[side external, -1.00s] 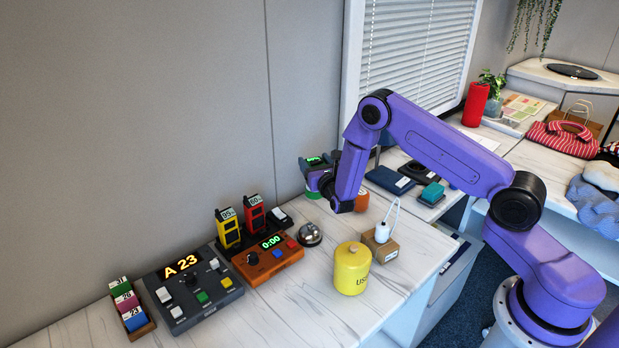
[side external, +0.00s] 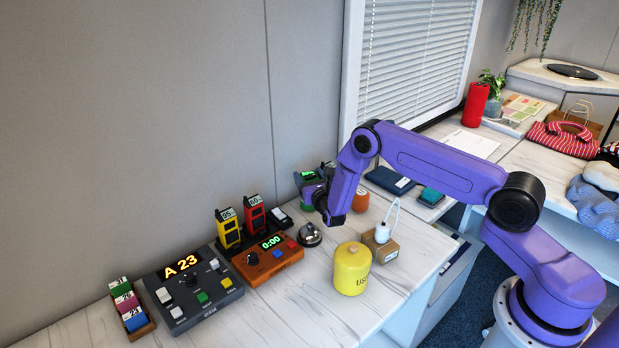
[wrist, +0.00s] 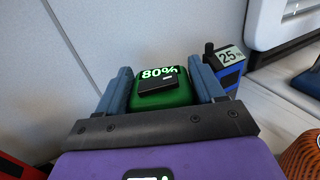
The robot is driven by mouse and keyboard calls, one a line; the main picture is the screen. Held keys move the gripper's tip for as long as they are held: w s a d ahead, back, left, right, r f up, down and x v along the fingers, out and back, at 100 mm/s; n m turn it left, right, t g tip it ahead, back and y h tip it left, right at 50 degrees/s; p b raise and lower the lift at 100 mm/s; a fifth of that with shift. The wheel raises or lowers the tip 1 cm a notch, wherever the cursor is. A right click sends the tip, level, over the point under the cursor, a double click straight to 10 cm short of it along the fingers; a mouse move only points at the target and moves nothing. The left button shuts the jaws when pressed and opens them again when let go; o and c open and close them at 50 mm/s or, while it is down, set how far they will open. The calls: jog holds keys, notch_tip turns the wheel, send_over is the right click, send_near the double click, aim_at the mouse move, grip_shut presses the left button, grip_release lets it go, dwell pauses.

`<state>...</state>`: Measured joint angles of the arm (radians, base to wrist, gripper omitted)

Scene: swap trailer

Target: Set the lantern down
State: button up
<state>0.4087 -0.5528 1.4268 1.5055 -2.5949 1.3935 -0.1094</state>
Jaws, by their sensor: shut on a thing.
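My gripper (wrist: 166,88) is shut on a green device (wrist: 160,97) with a lit 80% readout and a black bar on its face. No other lantern is plain to see, so I take this as the lantern. In the side view the lantern (side external: 307,208) shows green below my gripper (side external: 312,187), beside the wall at the back of the white counter. The fingers hide its middle. I cannot tell whether its base touches the counter.
A blue radio reading 25% (wrist: 228,68) stands close behind, to the right. An orange round object (side external: 361,199) is right of my gripper. Bare counter (side external: 300,300) lies in front.

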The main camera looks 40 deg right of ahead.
jog(key=o, duration=1.7)
jog(key=shift+f, duration=0.15)
jog(key=v, duration=0.2)
jog(key=r+v, duration=0.1)
jog(key=v, duration=0.2)
notch_tip(320, 180, up, 6)
jog(key=shift+r, duration=0.25)
